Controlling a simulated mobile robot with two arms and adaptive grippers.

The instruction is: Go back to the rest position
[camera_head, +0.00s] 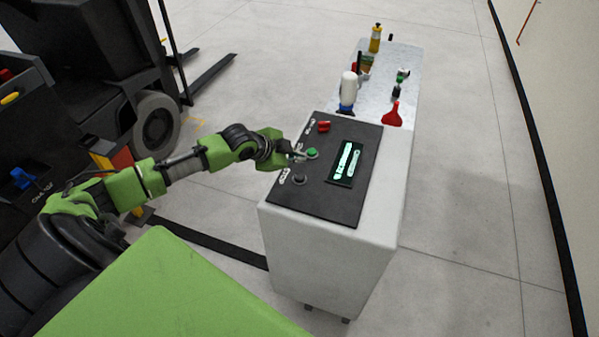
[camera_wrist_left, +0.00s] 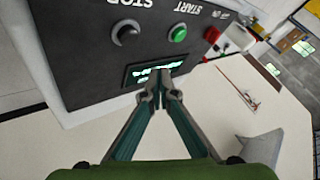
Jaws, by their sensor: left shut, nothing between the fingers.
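My left gripper (camera_head: 300,154) reaches in from the left over the dark top panel of a white control cabinet (camera_head: 325,250). Its fingers are shut with nothing between them, and the tips also show in the left wrist view (camera_wrist_left: 164,92). In the head view the fingertips are close to the green start button (camera_head: 312,153); I cannot tell whether they touch it. In the left wrist view the green button (camera_wrist_left: 178,34) is clear of the fingers, and the tips overlap the lit display (camera_wrist_left: 150,71). My right gripper is not in view.
A black knob (camera_head: 299,179) and a red control (camera_head: 323,126) sit on the panel. A forklift (camera_head: 100,60) stands at the left. The floor at right is clear.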

